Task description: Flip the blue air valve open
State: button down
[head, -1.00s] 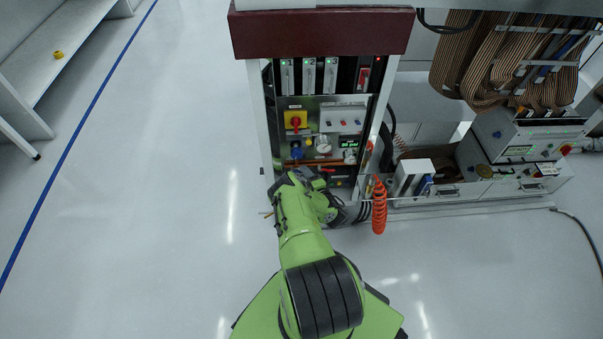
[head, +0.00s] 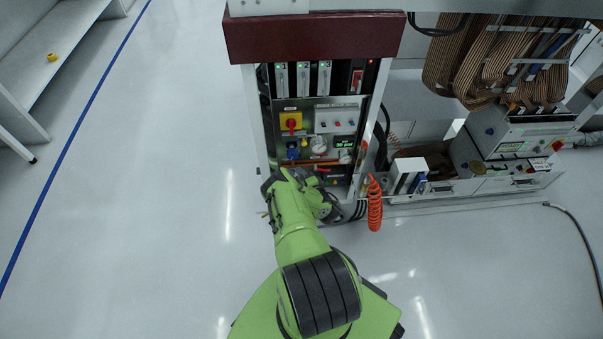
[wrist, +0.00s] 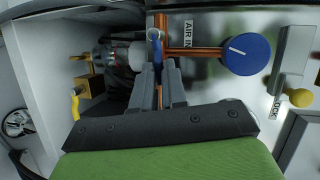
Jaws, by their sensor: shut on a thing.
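The blue air valve's small lever (wrist: 154,42) shows in the wrist view on the copper pipe, beside a label reading AIR IN. My gripper (wrist: 161,68) is shut on this lever, with its two grey fingers on either side. The fingers hide the lower part of the lever. A round blue knob (wrist: 247,54) with a white line sits to the right on the same pipework and is apart from the fingers. In the head view my arm reaches the lower front of the cabinet and hides the gripper and the lever.
A yellow-tipped lever (wrist: 300,97) by a LOCK label is at the right of the wrist view. A brass fitting with a yellow handle (wrist: 76,105) is at the left. The head view shows a red rotary switch (head: 291,122) and a coiled orange hose (head: 375,205). Floor at left is clear.

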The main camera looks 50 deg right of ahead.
jog(key=w+a+r+n+g+h+p, duration=0.3)
jog(key=n+g, duration=0.3)
jog(key=n, duration=0.4)
jog(key=shift+w+a+r+h+p, duration=0.25)
jog(key=shift+w+r+h+p, duration=0.15)
jog(key=shift+h+p, duration=0.3)
jog(key=shift+w+f+n+g, duration=0.1)
jog(key=shift+n+g, duration=0.2)
jog(key=c, duration=1.2)
grip_release()
jog(key=shift+o, duration=0.2)
